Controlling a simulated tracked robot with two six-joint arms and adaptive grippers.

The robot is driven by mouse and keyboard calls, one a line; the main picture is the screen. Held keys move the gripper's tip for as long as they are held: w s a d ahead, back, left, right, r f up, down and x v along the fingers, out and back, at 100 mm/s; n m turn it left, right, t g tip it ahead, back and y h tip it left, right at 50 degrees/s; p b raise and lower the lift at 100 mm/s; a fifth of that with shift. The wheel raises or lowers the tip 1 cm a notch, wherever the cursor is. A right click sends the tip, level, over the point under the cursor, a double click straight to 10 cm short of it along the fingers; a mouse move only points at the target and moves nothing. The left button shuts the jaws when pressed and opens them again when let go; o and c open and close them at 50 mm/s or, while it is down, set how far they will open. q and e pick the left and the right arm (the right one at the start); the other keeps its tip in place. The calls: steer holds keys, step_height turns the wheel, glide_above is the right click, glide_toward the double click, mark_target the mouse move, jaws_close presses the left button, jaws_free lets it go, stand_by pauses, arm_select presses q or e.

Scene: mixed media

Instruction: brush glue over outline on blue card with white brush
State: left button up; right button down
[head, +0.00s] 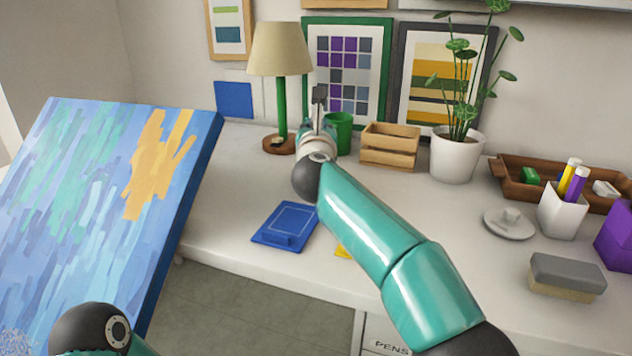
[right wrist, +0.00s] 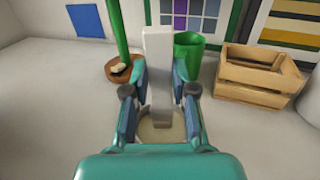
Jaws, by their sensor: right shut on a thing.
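The blue card (head: 288,219) lies flat on the white table, with a thin pale rectangular outline and a small raised blue part at its near edge. My right gripper (head: 318,118) is beyond the card, near the back of the table, and apart from it. In the right wrist view the right gripper (right wrist: 158,95) is shut on the white brush (right wrist: 158,65), a pale upright bar between its fingers. A round beige thing (right wrist: 147,134) shows below the brush; I cannot tell whether it holds glue. My left gripper is out of view.
A lamp (head: 280,52), green cup (head: 342,131), wooden crate (head: 390,147) and potted plant (head: 456,156) stand along the back. A painted canvas (head: 85,180) leans at the left. A grey eraser block (head: 567,274) lies at right. The table left of the card is clear.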

steer(key=shift+f+b, duration=0.7)
steer(key=shift+f, duration=0.2)
stand_by(0.4)
steer(key=shift+s+b, duration=0.4)
stand_by(0.6)
step_height(320, 180, up, 8)
steer(key=p, duration=0.7)
steer(key=shift+s+r+p, duration=0.15)
steer(key=shift+s+p, duration=0.1)
steer(key=shift+p, duration=0.1)
